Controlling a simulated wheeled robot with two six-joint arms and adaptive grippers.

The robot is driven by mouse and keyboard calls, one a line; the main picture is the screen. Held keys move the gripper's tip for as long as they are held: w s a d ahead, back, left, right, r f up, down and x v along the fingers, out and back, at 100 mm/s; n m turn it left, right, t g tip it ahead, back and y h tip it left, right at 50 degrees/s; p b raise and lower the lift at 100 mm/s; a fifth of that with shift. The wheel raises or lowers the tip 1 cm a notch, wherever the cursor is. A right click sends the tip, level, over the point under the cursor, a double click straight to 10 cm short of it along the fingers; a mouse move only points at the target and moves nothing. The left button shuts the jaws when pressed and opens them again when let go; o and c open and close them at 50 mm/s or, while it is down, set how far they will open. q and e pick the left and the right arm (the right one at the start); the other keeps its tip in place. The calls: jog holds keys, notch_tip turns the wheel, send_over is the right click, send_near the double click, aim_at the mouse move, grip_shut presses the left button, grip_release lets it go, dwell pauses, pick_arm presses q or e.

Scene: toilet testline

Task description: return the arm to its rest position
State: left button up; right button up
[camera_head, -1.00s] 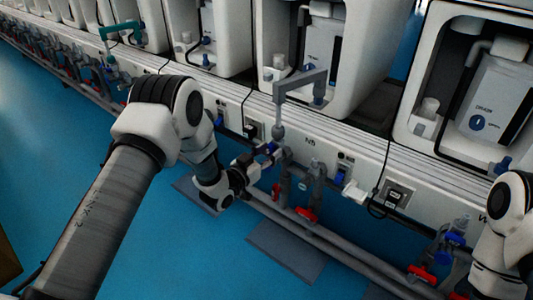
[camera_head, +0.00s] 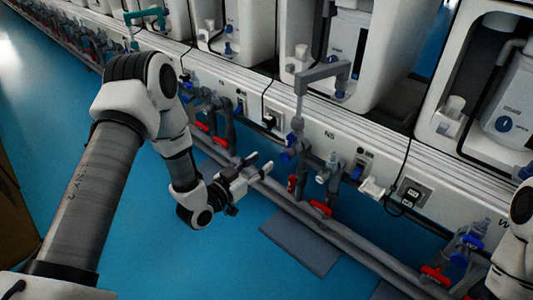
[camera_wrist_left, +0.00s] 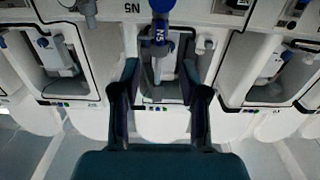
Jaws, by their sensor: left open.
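My left arm reaches in from the left in the head view. My left gripper (camera_head: 262,172) is open, its fingers apart and nothing between them. It hangs in front of the pipework, short of the valves at the station marked N5. In the left wrist view my left gripper (camera_wrist_left: 160,95) also shows open, its two dark fingers on either side of a blue-handled valve (camera_wrist_left: 160,32) that lies beyond them. Part of my right arm shows at the right edge of the head view; its gripper is out of the picture.
A row of white toilet units (camera_head: 366,50) stands along a white bench. Grey pipes (camera_head: 330,235) with red handles (camera_head: 321,207) and blue handles run along its front. A grey faucet-like pipe (camera_head: 322,72) rises at N5. The blue floor (camera_head: 190,262) below is mostly open.

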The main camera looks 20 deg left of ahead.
pick_arm(q)
jog(key=s+d+f+g+y, duration=0.1)
jog(key=s+d+f+g, duration=0.1)
jog(key=s+f+g, duration=0.35)
jog(key=s+d+f+g+y, duration=0.1)
jog(key=s+d+f+g, duration=0.1)
jog(key=s+f, duration=0.7)
jog(key=s+a+f+n+g+y, duration=0.2)
jog(key=s+f+g, duration=0.25)
jog(key=s, duration=0.55)
jog(key=s+a+f+n+g+y, duration=0.2)
jog(key=s+f+g, duration=0.25)
jog(key=s, duration=0.55)
notch_tip(320, 180, up, 37)
jog(key=p, duration=3.6)
jog(key=shift+w+f, duration=0.15)
jog(key=shift+w, duration=0.3)
jog(key=shift+g, duration=0.25)
